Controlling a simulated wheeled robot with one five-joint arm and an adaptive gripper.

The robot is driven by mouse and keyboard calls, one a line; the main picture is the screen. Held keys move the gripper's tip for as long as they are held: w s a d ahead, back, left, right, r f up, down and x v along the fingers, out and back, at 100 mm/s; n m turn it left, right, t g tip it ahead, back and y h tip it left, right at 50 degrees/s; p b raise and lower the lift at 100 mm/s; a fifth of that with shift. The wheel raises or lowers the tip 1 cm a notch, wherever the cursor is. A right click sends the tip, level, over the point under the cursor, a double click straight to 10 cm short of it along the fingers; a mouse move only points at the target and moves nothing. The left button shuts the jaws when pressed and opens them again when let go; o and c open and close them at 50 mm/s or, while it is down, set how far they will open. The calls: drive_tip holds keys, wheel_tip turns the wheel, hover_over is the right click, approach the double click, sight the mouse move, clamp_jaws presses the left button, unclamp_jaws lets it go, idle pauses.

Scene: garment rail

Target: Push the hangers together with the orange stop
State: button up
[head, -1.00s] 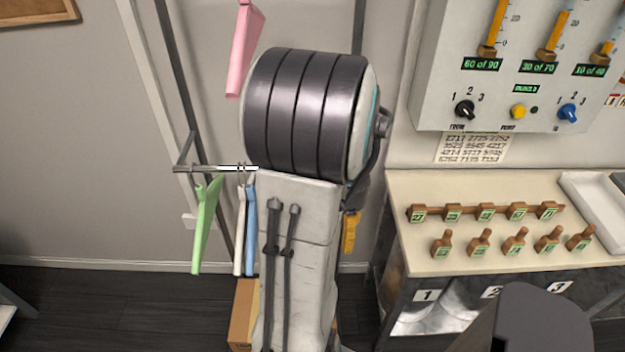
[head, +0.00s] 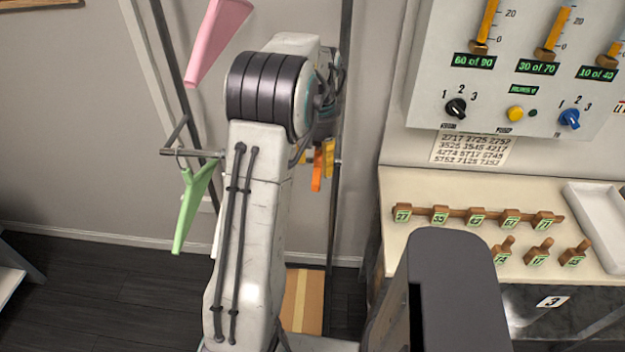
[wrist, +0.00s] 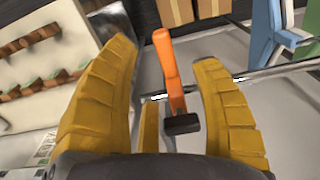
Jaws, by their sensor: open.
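The orange stop (wrist: 166,70) is an upright orange piece with a dark block, on the rail (wrist: 275,69) in the wrist view. It also shows in the head view (head: 316,172), just right of my arm. My gripper (wrist: 164,58) is open, its yellow fingers on either side of the stop in the picture; I cannot tell whether they touch it. A light-blue hanger (wrist: 264,45) and a white one lie to the right in the wrist view. A green hanger (head: 193,207) hangs near the rail's left end in the head view. My arm hides the rail's middle.
A pink hanger-like piece (head: 217,42) is higher up. A cardboard box (head: 303,302) stands on the floor below. A bench (head: 400,182) with wooden pegs and a control panel (head: 425,95) are at the right.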

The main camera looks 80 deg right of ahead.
sight(318, 179)
drive_tip(key=shift+a+f+p, duration=0.1)
drive_tip(key=shift+f+p, duration=0.35)
drive_tip(key=shift+f, duration=3.1)
clamp_jaws()
